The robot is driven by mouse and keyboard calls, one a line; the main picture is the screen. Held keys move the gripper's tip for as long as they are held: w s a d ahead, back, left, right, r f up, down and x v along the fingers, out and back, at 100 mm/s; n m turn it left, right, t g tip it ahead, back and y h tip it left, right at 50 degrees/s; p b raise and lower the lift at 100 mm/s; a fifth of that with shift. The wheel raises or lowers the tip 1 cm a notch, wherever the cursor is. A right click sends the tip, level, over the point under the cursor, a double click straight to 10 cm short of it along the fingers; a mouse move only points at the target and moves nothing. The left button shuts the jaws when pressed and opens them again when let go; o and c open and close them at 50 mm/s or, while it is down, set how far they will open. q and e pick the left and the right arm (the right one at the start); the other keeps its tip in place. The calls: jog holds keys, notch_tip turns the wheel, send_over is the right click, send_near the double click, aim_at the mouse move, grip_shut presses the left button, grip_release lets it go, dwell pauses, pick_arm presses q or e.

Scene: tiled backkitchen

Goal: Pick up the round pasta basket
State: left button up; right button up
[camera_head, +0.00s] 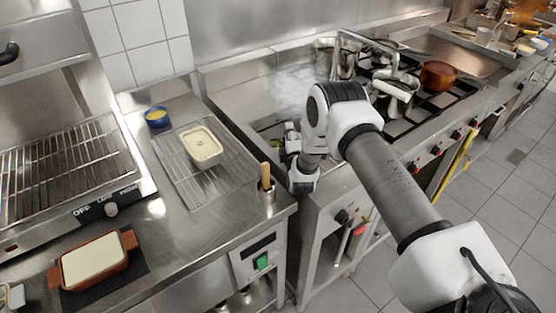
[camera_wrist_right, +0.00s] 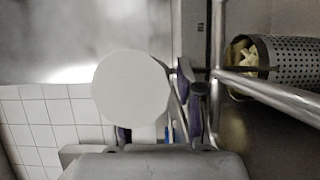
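A round perforated metal basket (camera_wrist_right: 285,62) with yellow pasta pieces in it shows at the right of the right wrist view. A metal bar crosses in front of it. In the head view my right arm reaches over the cooker beside the counter and covers most of that spot. My right gripper (camera_head: 292,145) is low there, partly hidden by my own arm. In the right wrist view a dark finger (camera_wrist_right: 188,98) is left of the basket, near thin metal rods. A pale round disc hides the other finger, so grip and contact are unclear. My left gripper is out of view.
On the left counter are a wire rack (camera_head: 222,178) with a cream-filled dish (camera_head: 202,147), a blue bowl (camera_head: 157,117) and a brown-handled dish (camera_head: 95,262). A small metal pot (camera_head: 267,198) stands at the counter edge. The stove (camera_head: 425,98) holds a copper pot (camera_head: 438,75).

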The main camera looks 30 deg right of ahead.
grip_shut()
jog(key=shift+s+a+r, duration=0.1)
jog(key=shift+r, duration=0.05)
